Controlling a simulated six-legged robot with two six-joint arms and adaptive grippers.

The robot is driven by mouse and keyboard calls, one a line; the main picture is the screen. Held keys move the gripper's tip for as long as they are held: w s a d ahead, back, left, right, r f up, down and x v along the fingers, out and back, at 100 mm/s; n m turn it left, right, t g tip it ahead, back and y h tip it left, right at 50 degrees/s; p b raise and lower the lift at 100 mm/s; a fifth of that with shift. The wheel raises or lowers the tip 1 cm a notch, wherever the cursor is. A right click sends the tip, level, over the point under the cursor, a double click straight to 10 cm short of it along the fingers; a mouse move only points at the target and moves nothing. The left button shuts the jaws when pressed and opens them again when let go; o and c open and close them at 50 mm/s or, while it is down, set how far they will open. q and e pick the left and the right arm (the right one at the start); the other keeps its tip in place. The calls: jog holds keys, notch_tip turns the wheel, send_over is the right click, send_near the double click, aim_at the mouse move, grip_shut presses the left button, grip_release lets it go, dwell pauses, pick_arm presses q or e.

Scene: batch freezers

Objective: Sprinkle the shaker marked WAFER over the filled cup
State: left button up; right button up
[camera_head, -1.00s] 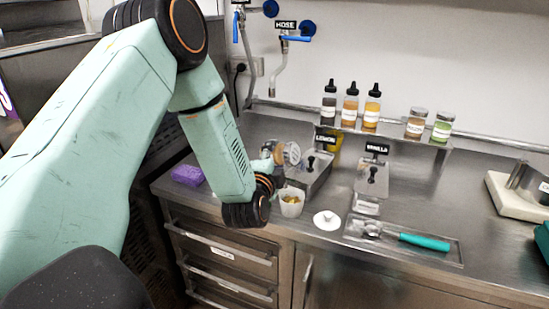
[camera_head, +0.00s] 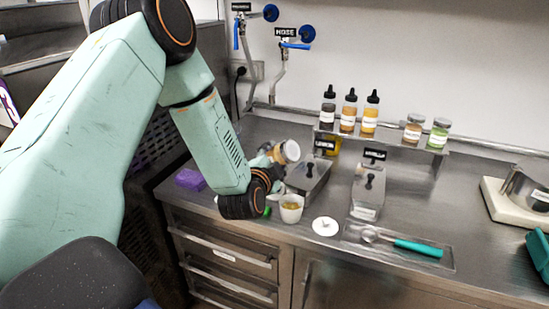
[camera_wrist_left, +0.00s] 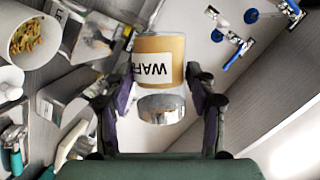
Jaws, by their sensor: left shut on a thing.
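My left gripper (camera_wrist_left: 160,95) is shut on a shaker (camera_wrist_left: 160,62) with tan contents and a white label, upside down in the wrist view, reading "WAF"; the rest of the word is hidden. In the head view the shaker (camera_head: 289,151) is tilted, held above and behind the cup, partly hidden by my left gripper (camera_head: 271,166). The white cup (camera_head: 291,211) stands upright on the counter near its front edge. The left wrist view shows yellowish and green bits inside the cup (camera_wrist_left: 27,42). My right gripper is in neither view.
A metal container marked LEMON (camera_head: 308,182) stands behind the cup, another (camera_head: 368,190) to its right. A white disc (camera_head: 325,226) and a tray with a teal-handled scoop (camera_head: 418,247) lie right. Bottles (camera_head: 348,112) and two jars (camera_head: 413,129) stand on a shelf. A purple sponge (camera_head: 190,179) lies left.

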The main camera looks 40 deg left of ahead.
aim_at(276, 148)
pick_arm(q)
jog(key=shift+r, duration=0.25)
jog(key=shift+r+n+g+h+p, duration=0.3)
jog(key=shift+r+n+h+p, duration=0.75)
jog(key=shift+n+p, duration=1)
jog(key=shift+r+p, duration=0.2)
jog(key=shift+p, duration=0.1)
jog(key=shift+r+n+h+p, duration=0.65)
jog(key=shift+n+p, duration=0.15)
jog(key=shift+n, duration=0.25)
jog(key=shift+r+n+h, duration=0.25)
jog(key=shift+n+h, duration=0.15)
jog(key=shift+n, duration=0.3)
jog(key=shift+r+n, duration=0.1)
jog(key=shift+n, duration=0.3)
